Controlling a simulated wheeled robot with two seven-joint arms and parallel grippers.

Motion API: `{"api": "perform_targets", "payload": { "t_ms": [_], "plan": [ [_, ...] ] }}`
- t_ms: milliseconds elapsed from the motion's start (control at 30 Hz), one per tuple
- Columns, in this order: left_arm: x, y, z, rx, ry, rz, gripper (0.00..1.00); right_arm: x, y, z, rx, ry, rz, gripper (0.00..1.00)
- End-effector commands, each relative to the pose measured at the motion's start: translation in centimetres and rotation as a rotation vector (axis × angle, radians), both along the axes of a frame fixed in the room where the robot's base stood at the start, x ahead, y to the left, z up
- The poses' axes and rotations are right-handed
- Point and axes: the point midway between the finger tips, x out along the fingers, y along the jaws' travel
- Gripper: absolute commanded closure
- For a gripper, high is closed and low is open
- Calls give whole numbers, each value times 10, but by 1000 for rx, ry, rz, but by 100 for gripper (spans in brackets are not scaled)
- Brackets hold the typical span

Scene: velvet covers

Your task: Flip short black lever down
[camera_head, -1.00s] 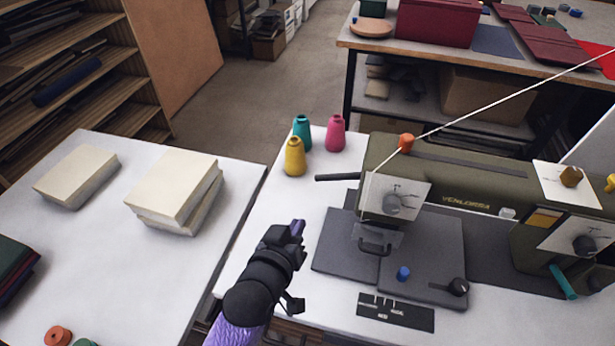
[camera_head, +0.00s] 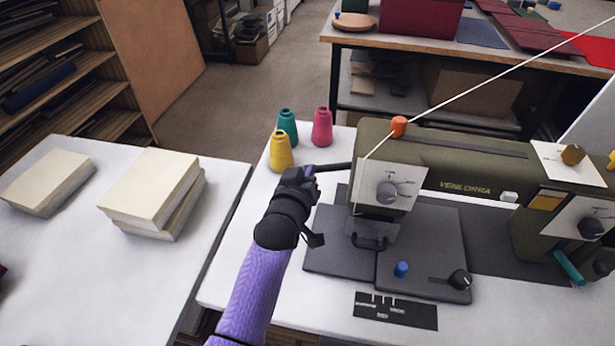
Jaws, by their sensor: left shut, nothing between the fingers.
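A short black lever (camera_head: 336,167) sticks out roughly level from the left end of the olive-green sewing machine (camera_head: 450,165). My left gripper (camera_head: 307,172) is shut, with its fingertips right by the lever's free left end. My right gripper is not in view.
Yellow (camera_head: 281,152), teal (camera_head: 287,126) and pink (camera_head: 322,127) thread cones stand just behind my left gripper. A white thread runs from the orange knob (camera_head: 398,126). Book stacks (camera_head: 150,190) lie on the left table.

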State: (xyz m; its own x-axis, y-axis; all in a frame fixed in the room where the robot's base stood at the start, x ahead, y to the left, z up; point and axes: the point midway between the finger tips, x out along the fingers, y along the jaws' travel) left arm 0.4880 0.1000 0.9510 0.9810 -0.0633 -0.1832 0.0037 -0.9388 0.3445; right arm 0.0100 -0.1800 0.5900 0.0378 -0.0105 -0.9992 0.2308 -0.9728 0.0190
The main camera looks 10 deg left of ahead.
Motion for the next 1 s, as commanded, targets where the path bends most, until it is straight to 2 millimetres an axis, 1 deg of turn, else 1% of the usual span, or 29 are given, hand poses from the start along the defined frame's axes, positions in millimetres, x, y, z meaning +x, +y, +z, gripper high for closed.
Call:
{"api": "perform_targets", "payload": {
  "t_ms": [300,433,533,833,933,1000],
  "plan": [
    [0,-1,-1,-9,1,-1,100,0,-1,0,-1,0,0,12],
    [0,-4,-16,-148,2,-1,100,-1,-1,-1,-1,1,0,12],
    [0,-5,-20,-203,0,0,100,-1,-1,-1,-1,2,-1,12],
    [0,-5,-18,-203,-1,0,100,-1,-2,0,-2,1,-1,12],
    [0,-4,-9,-203,-2,0,100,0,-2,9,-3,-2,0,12],
    [0,-3,2,-203,-2,0,100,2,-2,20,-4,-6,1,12]
  ]
}}
